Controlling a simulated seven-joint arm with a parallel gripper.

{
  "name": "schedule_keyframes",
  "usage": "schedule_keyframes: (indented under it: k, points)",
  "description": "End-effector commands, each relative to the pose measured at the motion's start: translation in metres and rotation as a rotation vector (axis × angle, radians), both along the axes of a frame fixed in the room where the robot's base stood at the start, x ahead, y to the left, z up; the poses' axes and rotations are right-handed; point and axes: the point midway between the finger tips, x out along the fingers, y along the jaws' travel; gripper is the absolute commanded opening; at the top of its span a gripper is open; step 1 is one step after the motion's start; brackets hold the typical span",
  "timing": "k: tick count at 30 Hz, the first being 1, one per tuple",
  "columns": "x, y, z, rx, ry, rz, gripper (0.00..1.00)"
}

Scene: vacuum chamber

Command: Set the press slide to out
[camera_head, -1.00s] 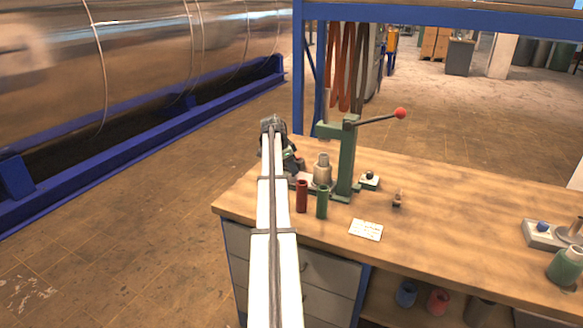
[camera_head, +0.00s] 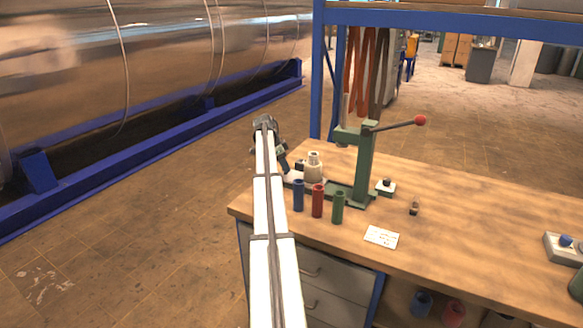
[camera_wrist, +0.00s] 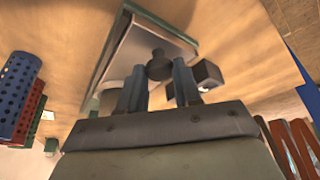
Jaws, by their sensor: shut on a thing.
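The green press (camera_head: 365,165) stands on the bench, with a lever ending in a red knob (camera_head: 420,119). Its pale slide (camera_head: 293,177) extends to the left of the column and carries a cream stepped cylinder (camera_head: 314,170). My gripper (camera_head: 283,158) is at the slide's left end, partly hidden behind my arm. In the wrist view my gripper's fingers (camera_wrist: 159,88) are shut on a dark round knob (camera_wrist: 159,65), beside a grey metal plate (camera_wrist: 148,48).
Blue (camera_head: 298,196), red (camera_head: 317,201) and green (camera_head: 338,208) cylinders stand in front of the slide, close to my arm. A white card (camera_head: 381,237) lies to the right. A dark block (camera_wrist: 207,75) is beside my fingers. The bench's right middle is mostly clear.

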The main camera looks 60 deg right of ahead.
Motion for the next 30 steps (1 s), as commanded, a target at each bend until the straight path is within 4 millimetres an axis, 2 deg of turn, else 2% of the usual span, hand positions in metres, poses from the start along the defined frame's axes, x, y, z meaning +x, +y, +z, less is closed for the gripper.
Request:
schedule_keyframes:
  k: [10,11,18,26,30]
  points:
    - [0.0075,-0.0002,0.0004,-0.003,-0.008,0.004,0.0]
    - [0.0079,-0.0002,0.0004,-0.003,-0.009,0.006,0.34]
    - [0.0062,-0.0002,0.0003,-0.002,-0.006,0.004,0.57]
    - [0.0047,0.0,0.0005,-0.002,-0.005,0.002,0.58]
    - [0.0068,0.0018,0.0075,-0.003,-0.004,0.002,0.58]
